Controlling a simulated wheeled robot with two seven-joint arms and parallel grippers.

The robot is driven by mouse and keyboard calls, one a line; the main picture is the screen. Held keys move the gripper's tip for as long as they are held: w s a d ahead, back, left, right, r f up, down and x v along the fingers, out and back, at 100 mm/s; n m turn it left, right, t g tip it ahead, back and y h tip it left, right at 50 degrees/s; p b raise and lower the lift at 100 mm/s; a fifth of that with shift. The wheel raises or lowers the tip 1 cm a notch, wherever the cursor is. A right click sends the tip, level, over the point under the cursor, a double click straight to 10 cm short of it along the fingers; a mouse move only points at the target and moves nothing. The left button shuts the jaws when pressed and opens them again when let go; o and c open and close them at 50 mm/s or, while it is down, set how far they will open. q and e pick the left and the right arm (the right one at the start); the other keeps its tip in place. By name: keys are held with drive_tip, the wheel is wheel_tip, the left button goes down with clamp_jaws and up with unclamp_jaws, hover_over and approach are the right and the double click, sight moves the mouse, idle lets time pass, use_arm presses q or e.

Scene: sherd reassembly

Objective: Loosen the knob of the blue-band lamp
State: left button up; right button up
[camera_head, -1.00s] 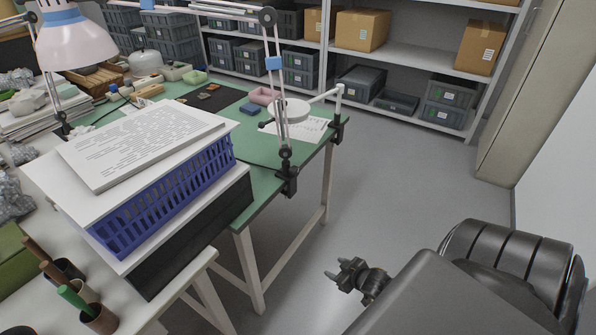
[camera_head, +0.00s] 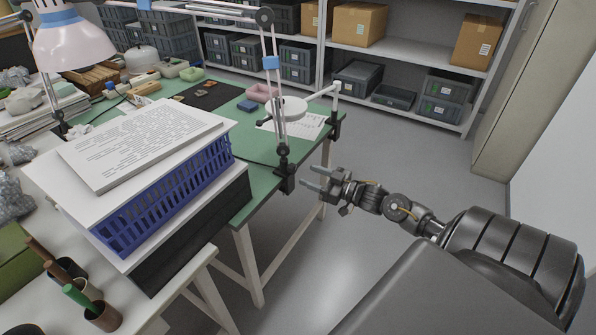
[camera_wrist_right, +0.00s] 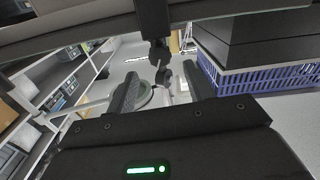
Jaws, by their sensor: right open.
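A lamp arm with a blue band (camera_head: 271,62) rises from a black clamp (camera_head: 285,182) on the green table's near right edge. A dark joint (camera_head: 282,150) sits at the arm's foot, above the clamp. A pale lamp shade with a blue stripe (camera_head: 72,42) hangs at the upper left; which arm bears it is unclear. My right gripper (camera_head: 310,178) is open and empty, just right of the clamp, fingers pointing at it. In the right wrist view, dark clamp or joint parts (camera_wrist_right: 160,55) show beyond and between the open fingers (camera_wrist_right: 160,82). The exact knob is hard to pick out. My left gripper is out of view.
A round white disc (camera_head: 288,107) on another arm stands close behind the lamp foot. A blue basket (camera_head: 165,195) with papers on top stands left of the clamp. Shelves (camera_head: 400,55) line the back. Floor right of the table (camera_head: 400,160) is clear.

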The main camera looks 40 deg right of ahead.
sight(295, 170)
drive_tip(key=shift+x, duration=2.8)
drive_tip(key=shift+c, duration=0.4)
drive_tip(key=c, duration=0.9)
drive_tip(key=n, duration=0.4)
drive_tip(key=shift+n, duration=0.4)
drive_tip(key=o, duration=1)
drive_tip(key=v, duration=1)
drive_tip(key=shift+s+d, duration=0.1)
drive_tip(key=shift+s, duration=0.3)
